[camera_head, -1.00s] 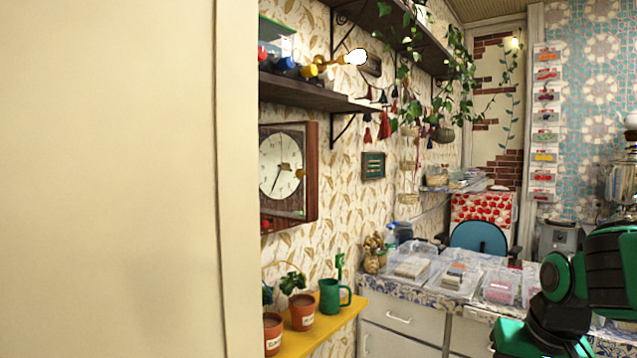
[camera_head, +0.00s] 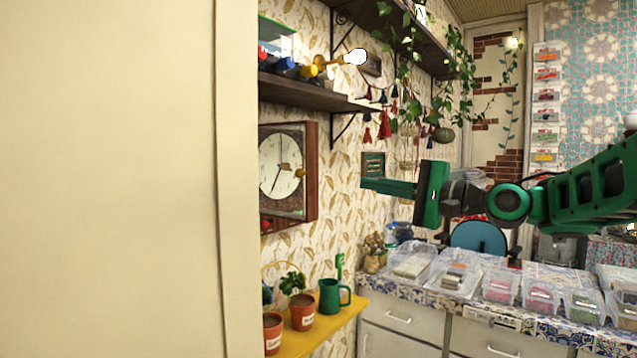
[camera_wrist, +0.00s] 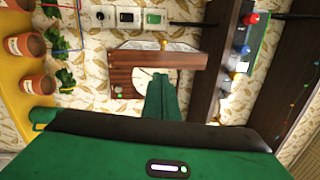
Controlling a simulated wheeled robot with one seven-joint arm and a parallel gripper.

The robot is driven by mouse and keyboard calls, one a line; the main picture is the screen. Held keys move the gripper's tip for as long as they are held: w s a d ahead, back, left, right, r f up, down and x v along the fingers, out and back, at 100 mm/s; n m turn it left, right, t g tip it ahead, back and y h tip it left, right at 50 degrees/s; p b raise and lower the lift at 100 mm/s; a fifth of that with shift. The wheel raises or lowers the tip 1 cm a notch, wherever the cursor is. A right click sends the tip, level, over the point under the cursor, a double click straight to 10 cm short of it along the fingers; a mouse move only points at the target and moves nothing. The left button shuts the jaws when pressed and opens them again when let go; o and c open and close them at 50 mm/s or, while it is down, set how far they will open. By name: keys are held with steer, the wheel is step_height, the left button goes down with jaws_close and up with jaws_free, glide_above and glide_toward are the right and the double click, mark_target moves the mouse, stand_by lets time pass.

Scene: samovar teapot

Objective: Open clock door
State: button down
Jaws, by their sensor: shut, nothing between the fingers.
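The clock (camera_head: 281,165) is a brown wooden box with a pale round face and dark hands, mounted on the wall at the left. A small brass-coloured knob (camera_head: 300,174) shows at the right side of its front, and the door looks shut. My gripper (camera_head: 364,184) is green, with its fingers together and empty, pointing left toward the clock. In the head view a gap shows between the fingertips and the clock. In the wrist view the fingers (camera_wrist: 161,82) overlap the clock's brown wooden side (camera_wrist: 128,60), partly hiding it.
A pale panel (camera_head: 110,180) fills the left. A counter with plastic boxes (camera_head: 452,275) lies below my arm.

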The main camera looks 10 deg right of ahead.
glide_toward(305, 175)
steer(key=w, duration=0.4)
steer(key=a, duration=0.2)
steer(key=shift+s+a+r, duration=0.2)
steer(key=shift+a, duration=0.9)
